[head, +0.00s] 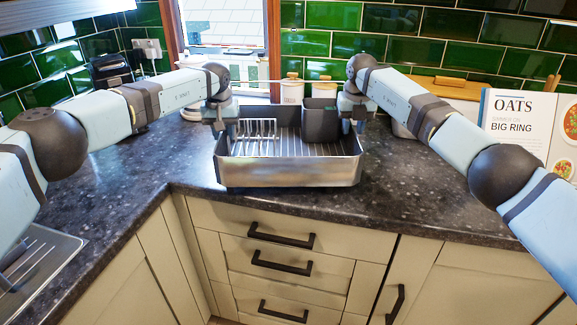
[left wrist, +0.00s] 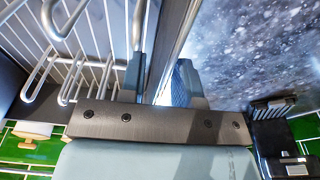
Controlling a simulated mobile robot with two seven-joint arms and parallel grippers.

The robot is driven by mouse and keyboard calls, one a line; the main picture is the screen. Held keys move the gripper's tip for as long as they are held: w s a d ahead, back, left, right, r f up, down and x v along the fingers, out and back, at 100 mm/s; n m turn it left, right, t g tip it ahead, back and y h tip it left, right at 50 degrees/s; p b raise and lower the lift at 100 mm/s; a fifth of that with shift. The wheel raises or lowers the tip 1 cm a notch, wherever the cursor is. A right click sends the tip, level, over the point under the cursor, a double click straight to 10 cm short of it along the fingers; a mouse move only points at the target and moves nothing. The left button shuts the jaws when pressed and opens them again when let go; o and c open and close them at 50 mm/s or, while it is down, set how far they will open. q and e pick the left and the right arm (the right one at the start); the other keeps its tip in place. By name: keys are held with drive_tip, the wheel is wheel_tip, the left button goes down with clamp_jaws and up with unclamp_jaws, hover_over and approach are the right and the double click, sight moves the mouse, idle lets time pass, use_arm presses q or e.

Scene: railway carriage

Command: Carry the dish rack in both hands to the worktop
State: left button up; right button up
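The dish rack (head: 290,174) is a metal tray with wire prongs and a dark grey cutlery cup (head: 320,121). In the head view it stands level on the dark speckled worktop (head: 150,165). My left gripper (head: 222,126) is at its left wall. In the left wrist view, the two fingers of this gripper (left wrist: 160,85) stand apart on either side of the rack's wall (left wrist: 178,30), with a gap showing on the outer side. My right gripper (head: 352,124) is at the right wall of the rack; its finger gap is too small to judge.
White canisters (head: 292,90) stand behind the rack by the window. An open cookbook (head: 525,125) stands at the right. A socket with dark plugs (head: 147,48) is on the green tiled wall. Worktop is clear left of the rack.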

use_arm(q)
drive_tip(key=shift+s, duration=0.1)
use_arm(e)
drive_tip(key=shift+s+r, duration=0.1)
use_arm(q)
drive_tip(key=shift+r, duration=0.35)
use_arm(e)
drive_tip(key=shift+r, duration=0.15)
use_arm(q)
wheel_tip(320, 180, up, 11)
drive_tip(key=s, duration=0.1)
drive_tip(key=shift+s+r, duration=0.15)
drive_tip(key=shift+s, duration=0.05)
use_arm(e)
wheel_tip(320, 180, up, 12)
drive_tip(key=s, duration=0.1)
drive_tip(key=shift+s+f, duration=0.15)
drive_tip(key=shift+f, duration=0.1)
